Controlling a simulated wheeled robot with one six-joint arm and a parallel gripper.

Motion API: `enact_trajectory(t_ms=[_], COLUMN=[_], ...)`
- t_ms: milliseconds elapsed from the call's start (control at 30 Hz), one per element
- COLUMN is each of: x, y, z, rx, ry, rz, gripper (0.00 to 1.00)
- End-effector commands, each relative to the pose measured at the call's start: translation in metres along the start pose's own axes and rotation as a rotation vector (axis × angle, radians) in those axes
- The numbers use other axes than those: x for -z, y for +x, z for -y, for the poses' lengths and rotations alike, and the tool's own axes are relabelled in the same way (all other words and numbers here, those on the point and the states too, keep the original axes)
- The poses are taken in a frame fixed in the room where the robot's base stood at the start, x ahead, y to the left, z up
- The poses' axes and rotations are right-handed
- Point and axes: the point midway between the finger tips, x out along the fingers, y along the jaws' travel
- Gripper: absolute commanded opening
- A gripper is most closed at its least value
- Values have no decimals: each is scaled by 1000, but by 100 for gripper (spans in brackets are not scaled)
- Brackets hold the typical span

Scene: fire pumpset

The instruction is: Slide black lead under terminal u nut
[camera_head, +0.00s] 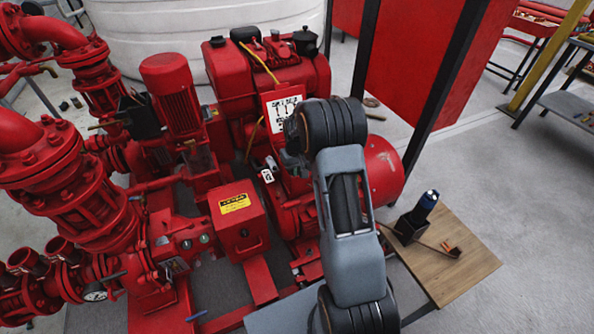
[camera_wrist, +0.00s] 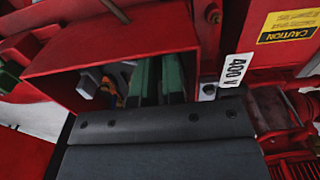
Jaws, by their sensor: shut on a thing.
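In the wrist view an open red terminal box (camera_wrist: 65,60) shows beside a white "400 V" label (camera_wrist: 235,72). My dark grey gripper body fills the bottom of this view. Two dark green, finger-like bars of my gripper (camera_wrist: 161,75) reach close together into the box opening. My gripper is shut; the black lead in it cannot be made out. A grey piece and a small orange-brown piece (camera_wrist: 122,88) lie left of the fingers inside the box. Terminal u and its nut cannot be told apart here. In the head view my arm hides the gripper and the box opening.
The red box walls stand close around the fingers. A yellow caution label (camera_wrist: 288,25) is at upper right.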

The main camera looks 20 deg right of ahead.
Motion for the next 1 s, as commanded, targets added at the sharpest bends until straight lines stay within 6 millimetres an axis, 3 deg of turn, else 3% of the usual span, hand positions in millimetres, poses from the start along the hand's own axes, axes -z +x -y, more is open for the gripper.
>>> enact_trajectory(t_ms=[1000], x=[20], y=[0], z=[0], rx=[0], ry=[-1], rz=[-1], gripper=[0])
